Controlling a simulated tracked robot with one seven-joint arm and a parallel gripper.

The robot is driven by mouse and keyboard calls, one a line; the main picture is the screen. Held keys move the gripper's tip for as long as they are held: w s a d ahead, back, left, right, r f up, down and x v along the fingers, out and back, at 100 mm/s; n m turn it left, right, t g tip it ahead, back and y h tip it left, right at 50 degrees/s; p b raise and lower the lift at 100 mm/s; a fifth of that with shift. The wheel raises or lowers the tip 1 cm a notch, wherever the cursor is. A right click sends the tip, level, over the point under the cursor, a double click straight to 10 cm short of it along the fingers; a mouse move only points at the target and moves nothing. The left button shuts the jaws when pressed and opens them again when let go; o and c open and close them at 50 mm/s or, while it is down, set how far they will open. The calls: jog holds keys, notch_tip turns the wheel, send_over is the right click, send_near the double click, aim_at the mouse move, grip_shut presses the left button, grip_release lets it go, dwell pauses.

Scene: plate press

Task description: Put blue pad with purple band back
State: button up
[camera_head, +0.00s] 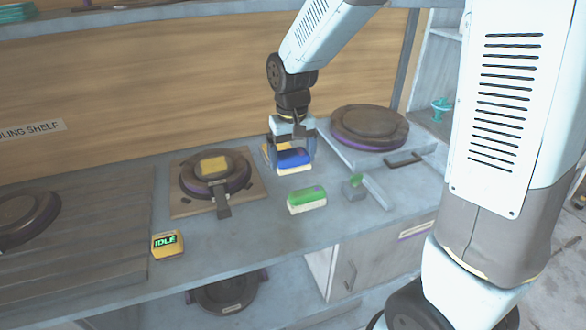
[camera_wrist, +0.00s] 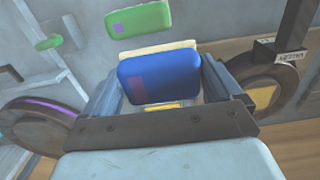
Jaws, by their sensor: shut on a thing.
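The blue pad (camera_head: 293,156) has a cream underside, and a small purple patch shows on its blue face in the wrist view (camera_wrist: 160,80). My gripper (camera_head: 293,162) points down over the counter, shut on this pad with one finger at each end. I cannot tell whether the pad touches the counter. A green pad (camera_head: 307,197) with a cream underside lies on the counter in front of the blue one; it also shows in the wrist view (camera_wrist: 148,18) with a purple patch. A yellow pad (camera_head: 268,152) is partly hidden behind the gripper.
A round dark plate (camera_head: 369,124) with a purple rim stands at the back right. Another, with a yellow square on top (camera_head: 213,164), sits on a wooden board (camera_head: 188,205). A small green-topped block (camera_head: 354,188) and a yellow "IDLE" display (camera_head: 167,244) stand on the counter.

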send_over(292, 178)
jog(key=s, duration=0.1)
notch_tip(292, 178, down, 6)
jog(key=shift+s+a, duration=0.1)
jog(key=shift+s, duration=0.05)
jog(key=shift+w+f, duration=0.65)
jog(key=shift+f, duration=1.65)
jog(key=o, duration=0.6)
jog(key=shift+f, duration=0.1)
